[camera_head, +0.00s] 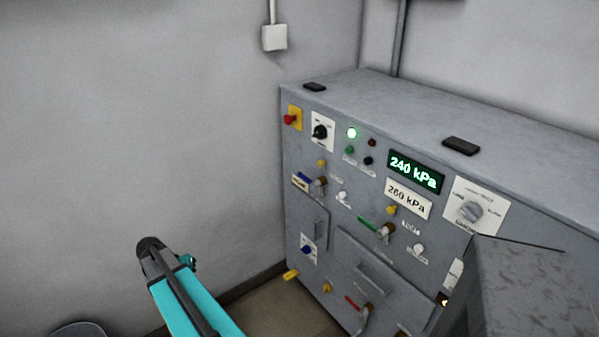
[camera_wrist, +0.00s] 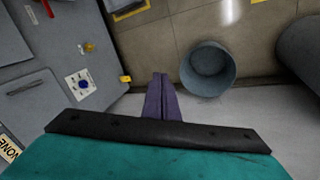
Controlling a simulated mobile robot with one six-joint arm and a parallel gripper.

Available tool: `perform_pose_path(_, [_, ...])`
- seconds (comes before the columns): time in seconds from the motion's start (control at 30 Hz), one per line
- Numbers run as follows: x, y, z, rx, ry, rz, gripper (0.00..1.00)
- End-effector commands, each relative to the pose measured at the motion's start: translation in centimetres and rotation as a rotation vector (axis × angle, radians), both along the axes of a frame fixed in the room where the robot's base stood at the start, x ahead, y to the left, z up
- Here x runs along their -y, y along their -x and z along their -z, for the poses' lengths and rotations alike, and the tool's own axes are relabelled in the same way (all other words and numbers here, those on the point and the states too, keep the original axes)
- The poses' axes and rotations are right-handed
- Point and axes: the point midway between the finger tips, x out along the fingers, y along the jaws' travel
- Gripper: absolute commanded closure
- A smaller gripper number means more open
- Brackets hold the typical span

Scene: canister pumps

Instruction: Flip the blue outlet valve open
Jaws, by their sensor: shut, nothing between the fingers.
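The blue valve lever (camera_head: 302,181) is on the left part of the grey cabinet front in the head view, lying roughly along the face beside a brown-and-metal valve body (camera_head: 320,182). I do not make it out in the wrist view. My gripper (camera_wrist: 160,76) shows in the wrist view with its purple fingers together and nothing between them. It is over the floor, clear of the cabinet. In the head view my teal arm is at the lower left, apart from the cabinet, and the fingers cannot be made out there.
A blue knob on a white plate (camera_head: 307,249) sits lower; it also shows in the wrist view (camera_wrist: 83,85). Green (camera_head: 369,226) and red (camera_head: 352,302) levers are to the right. A yellow stub (camera_head: 291,274) juts out low. A grey bin (camera_wrist: 208,70) stands on the floor.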

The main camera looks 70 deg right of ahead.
Motion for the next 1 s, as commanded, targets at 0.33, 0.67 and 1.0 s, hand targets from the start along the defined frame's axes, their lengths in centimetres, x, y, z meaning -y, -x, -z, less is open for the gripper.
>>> perform_pose_path(0.33, [14.6,1.2,-10.5,0.118,0.211,0.316,1.00])
perform_pose_path(0.67, [26.8,7.0,-22.2,0.224,0.421,0.621,1.00])
perform_pose_path(1.0, [35.4,15.6,-34.0,0.318,0.627,0.902,1.00])
